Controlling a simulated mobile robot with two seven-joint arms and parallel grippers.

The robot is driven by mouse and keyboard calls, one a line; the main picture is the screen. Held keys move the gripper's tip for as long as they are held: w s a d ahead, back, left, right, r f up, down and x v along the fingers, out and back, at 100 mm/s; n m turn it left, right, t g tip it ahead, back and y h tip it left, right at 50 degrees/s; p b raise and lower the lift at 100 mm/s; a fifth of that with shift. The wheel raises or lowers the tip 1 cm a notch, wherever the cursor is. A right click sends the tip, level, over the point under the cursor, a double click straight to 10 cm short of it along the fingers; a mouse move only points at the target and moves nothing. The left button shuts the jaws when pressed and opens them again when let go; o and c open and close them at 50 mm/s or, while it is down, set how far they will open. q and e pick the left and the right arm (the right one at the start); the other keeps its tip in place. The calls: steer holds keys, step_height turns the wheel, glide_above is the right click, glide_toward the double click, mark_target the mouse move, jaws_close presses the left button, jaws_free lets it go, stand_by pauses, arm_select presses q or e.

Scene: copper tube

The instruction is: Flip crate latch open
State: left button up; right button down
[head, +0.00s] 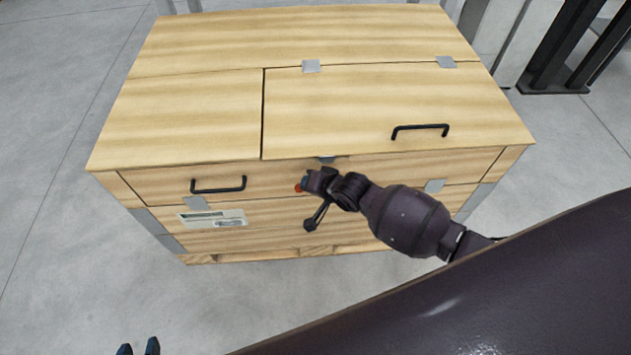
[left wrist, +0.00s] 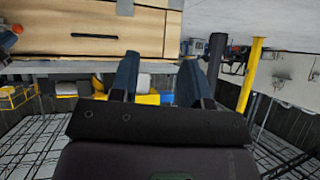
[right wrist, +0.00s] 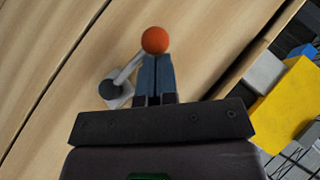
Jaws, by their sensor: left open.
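The wooden crate (head: 200,110) has a latch on its front face. The latch shows in the right wrist view as a grey lever (right wrist: 128,72) on a round dark pivot with an orange ball knob (right wrist: 155,40). The knob also shows red in the head view (head: 298,188). My right gripper (head: 309,182) is at the crate front beside the knob. Its fingers (right wrist: 157,58) are together, with the tips right at the knob; whether they touch it I cannot tell. My left gripper (head: 138,348) is open and empty, low at the left, away from the crate; its spread fingers show in the left wrist view (left wrist: 165,75).
Black handles sit on the lid panel (head: 420,127) and front drawer (head: 218,190). Grey hinges (head: 311,66) mark the lid panel's back edge. A dark frame (head: 575,45) stands at the back right. Bare floor (head: 60,250) lies left of the crate.

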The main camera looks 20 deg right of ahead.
arm_select(q)
steer(key=shift+s+a+r+p, duration=0.2)
steer(key=shift+s+r+p, duration=0.15)
steer(key=shift+r+p, duration=0.45)
arm_select(e)
steer(key=shift+w+a+f+n+g+h, duration=0.1)
steer(key=shift+a+f+n+g+h, duration=0.35)
steer(key=shift+h, duration=0.45)
arm_select(q)
steer(key=shift+w+f, duration=0.1)
arm_select(e)
steer(key=shift+d+f, duration=0.1)
arm_select(q)
steer(key=shift+t, duration=0.3)
steer(key=shift+d+r+p, duration=0.2)
steer(key=shift+r+p, duration=0.65)
steer(key=shift+p, duration=0.1)
steer(key=shift+d+r+p, duration=0.15)
steer(key=shift+r+p, duration=0.75)
steer(key=shift+d+r+p, duration=0.2)
steer(key=shift+r+p, duration=0.65)
steer(key=shift+p, duration=0.1)
arm_select(e)
steer(key=w+d+r+v, duration=0.1)
steer(key=w+v, duration=0.1)
steer(key=v, duration=1.1)
steer(key=shift+d, duration=0.4)
